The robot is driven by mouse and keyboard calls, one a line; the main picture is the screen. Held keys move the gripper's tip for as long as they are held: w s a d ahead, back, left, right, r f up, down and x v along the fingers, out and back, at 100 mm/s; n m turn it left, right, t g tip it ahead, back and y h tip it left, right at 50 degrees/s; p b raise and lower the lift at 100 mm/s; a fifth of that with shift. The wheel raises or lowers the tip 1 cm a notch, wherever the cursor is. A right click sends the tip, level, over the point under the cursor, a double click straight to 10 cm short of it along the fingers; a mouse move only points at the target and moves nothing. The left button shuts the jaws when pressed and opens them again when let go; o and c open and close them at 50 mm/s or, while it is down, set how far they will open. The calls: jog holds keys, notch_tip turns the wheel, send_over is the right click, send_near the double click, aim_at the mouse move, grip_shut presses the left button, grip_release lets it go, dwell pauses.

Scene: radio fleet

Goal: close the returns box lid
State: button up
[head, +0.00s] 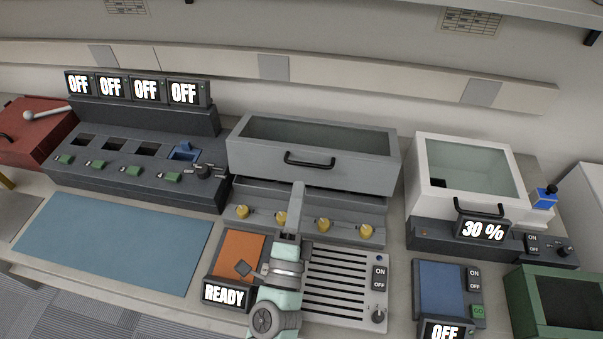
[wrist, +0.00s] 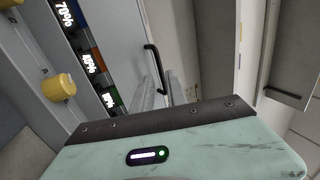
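No box carries a readable returns label. A green box (head: 522,311) at the lower right has a dark opening, and its right side is cut off. A grey box (head: 258,158) with a glass top and black bar handle (head: 310,161) stands at back centre. A white box (head: 424,180) with a glass top and black handle (head: 480,208) stands right of it. My gripper (head: 298,186) points at the grey box, with its tips short of the handle in the head view. In the wrist view its fingers (wrist: 160,92) look apart, with a black handle (wrist: 150,62) just beyond.
Yellow knobs (head: 324,225) line the panel below the grey box. A red box (head: 38,128) with a lever is at far left. A panel with OFF displays (head: 145,90) stands nearby. The blue mat (head: 110,243) at front left is clear.

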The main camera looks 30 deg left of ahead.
jog(key=shift+v, duration=1.75)
jog(key=shift+c, duration=0.4)
